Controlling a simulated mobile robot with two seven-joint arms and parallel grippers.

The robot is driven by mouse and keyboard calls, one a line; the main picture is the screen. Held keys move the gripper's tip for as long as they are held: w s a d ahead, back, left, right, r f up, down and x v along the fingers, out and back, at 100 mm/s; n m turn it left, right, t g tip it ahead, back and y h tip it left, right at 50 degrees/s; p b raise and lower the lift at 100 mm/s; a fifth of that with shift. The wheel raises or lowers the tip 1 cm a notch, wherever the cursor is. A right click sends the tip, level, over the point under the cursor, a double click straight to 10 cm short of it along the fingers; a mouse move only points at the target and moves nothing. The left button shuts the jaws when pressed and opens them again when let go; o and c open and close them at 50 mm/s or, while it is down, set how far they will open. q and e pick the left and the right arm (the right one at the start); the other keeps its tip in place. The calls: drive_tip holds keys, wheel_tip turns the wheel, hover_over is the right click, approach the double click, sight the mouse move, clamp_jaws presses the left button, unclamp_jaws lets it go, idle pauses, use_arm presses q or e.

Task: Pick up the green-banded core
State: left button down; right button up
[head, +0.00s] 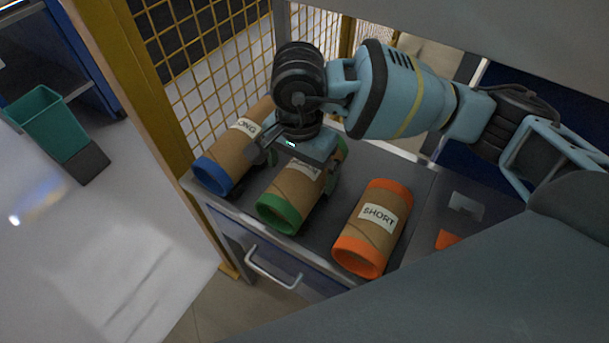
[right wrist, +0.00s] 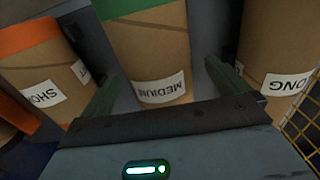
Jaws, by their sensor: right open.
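The green-banded core (head: 293,190) is a brown cardboard tube lying on the grey top, its green end facing the front. Its label, partly hidden by my gripper in the head view, reads MEDIUM in the right wrist view (right wrist: 150,65). My right gripper (head: 297,168) is above this core, its jaws open with one finger at each side. The right wrist view shows the two fingers (right wrist: 163,88) apart, with the core between and beyond them. I cannot tell whether either finger touches it. My left gripper is not in view.
A blue-banded core (head: 222,160) lies to the left, close to one finger. An orange-banded core (head: 373,230) labelled SHORT lies to the right. A yellow mesh fence (head: 205,75) stands behind. A green bin (head: 50,125) is far left. A drawer handle (head: 272,268) is below the front edge.

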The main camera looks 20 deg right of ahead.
drive_tip(key=shift+s+f, duration=0.15)
drive_tip(key=shift+f, duration=1.55)
drive_tip(key=c, duration=1.2)
drive_tip(key=shift+c, duration=0.2)
drive_tip(key=shift+r, duration=0.15)
